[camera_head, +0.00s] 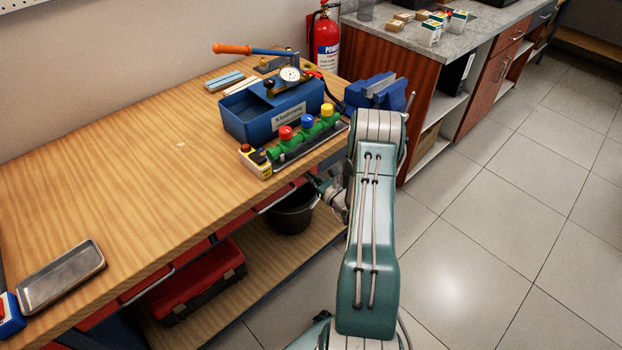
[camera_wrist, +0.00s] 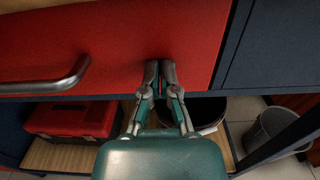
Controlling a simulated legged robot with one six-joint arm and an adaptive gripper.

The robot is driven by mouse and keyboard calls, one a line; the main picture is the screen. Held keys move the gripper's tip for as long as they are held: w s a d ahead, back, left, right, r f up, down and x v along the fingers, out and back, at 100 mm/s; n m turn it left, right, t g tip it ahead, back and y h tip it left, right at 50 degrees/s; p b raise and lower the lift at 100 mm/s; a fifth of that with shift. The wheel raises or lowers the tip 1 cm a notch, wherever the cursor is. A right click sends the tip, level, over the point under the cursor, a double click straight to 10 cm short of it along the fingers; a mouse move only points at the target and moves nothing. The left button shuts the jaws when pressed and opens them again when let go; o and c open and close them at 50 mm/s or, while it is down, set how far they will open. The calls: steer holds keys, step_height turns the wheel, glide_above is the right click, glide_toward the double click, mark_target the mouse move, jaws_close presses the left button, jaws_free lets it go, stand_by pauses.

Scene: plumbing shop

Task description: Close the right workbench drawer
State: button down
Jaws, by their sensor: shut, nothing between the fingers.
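The right workbench drawer has a red front (camera_wrist: 120,50) that fills the upper left and middle of the wrist view. Its grey bar handle (camera_wrist: 48,80) is at the left. My gripper (camera_wrist: 160,68) is shut and empty, its fingertips at the lower right part of the red front, right of the handle. I cannot tell whether they touch it, or how far the drawer stands out. In the head view, my gripper (camera_head: 328,187) is partly hidden by my arm, by the bench's front edge. The wooden workbench (camera_head: 120,160) hides most of the drawer there.
A dark bucket (camera_head: 291,212) and a red toolbox (camera_head: 200,283) stand on the lower shelf. A blue box (camera_head: 262,112), a green valve assembly (camera_head: 308,132) and a blue vise (camera_head: 376,92) are on the bench. Tiled floor (camera_head: 500,240) at the right is clear.

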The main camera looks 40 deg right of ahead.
steer(key=s, duration=1.4)
steer(key=w+a+r+n+g+y, duration=0.2)
steer(key=a+r+n+g+y, duration=0.4)
steer(key=a+r+n, duration=0.5)
steer(key=w+a+r+n+g+y, duration=0.2)
steer(key=a+r+n+g+y, duration=0.4)
steer(key=a+r, duration=0.5)
steer(key=s+a+r+n+h, duration=0.5)
steer(key=s+n+h, duration=0.1)
steer(key=s+n, duration=0.2)
steer(key=s+a+r+n+h, duration=0.6)
steer(key=s+n, duration=0.2)
steer(key=n, duration=0.2)
steer(key=shift+s+n+h, duration=0.2)
steer(key=shift+n+h, duration=0.1)
